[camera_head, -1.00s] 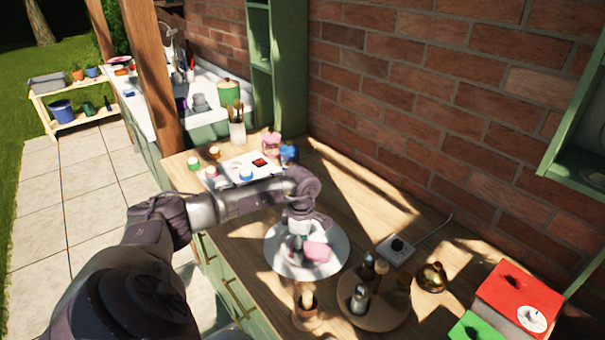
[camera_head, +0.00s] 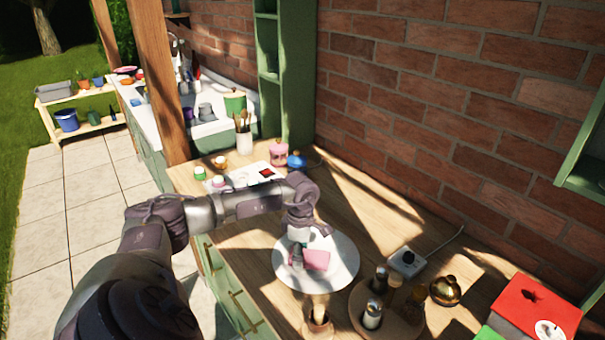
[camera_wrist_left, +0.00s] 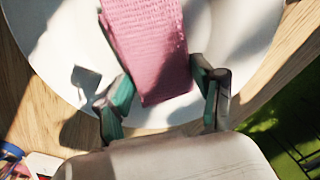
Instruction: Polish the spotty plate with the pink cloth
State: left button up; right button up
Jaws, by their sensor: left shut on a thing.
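The white round plate (camera_head: 338,276) lies on the wooden counter, below my left arm. The pink cloth (camera_head: 317,260) is folded into a thick pad and lies over the middle of the plate. My left gripper (camera_head: 298,258) is shut on the cloth. In the left wrist view, the green-padded fingers (camera_wrist_left: 165,92) sit on either side of the cloth (camera_wrist_left: 148,45), above the plate (camera_wrist_left: 55,35). Shadows fall across the plate, and I cannot make out spots on it. Part of the plate is hidden by the cloth and gripper. My right gripper is not in view.
A round wooden tray (camera_head: 392,325) with shakers stands close to the plate's front right. A wooden holder (camera_head: 318,322) is at its front edge. A socket box (camera_head: 407,262) and a brass pot (camera_head: 445,290) are to the right. The brick wall closes the back.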

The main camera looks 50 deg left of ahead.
pick_arm(q)
notch_tip(320, 180, up, 3)
jog(key=shift+s+d+r+p, duration=0.15)
jog(key=shift+r+p, duration=0.05)
jog(key=shift+p, duration=0.3)
jog(key=shift+r+p, duration=0.4)
jog(key=shift+r, duration=0.4)
jog(key=shift+r+p, duration=0.7)
jog(key=shift+r, duration=0.55)
jog(key=shift+r+p, duration=0.4)
jog(key=shift+r, duration=0.55)
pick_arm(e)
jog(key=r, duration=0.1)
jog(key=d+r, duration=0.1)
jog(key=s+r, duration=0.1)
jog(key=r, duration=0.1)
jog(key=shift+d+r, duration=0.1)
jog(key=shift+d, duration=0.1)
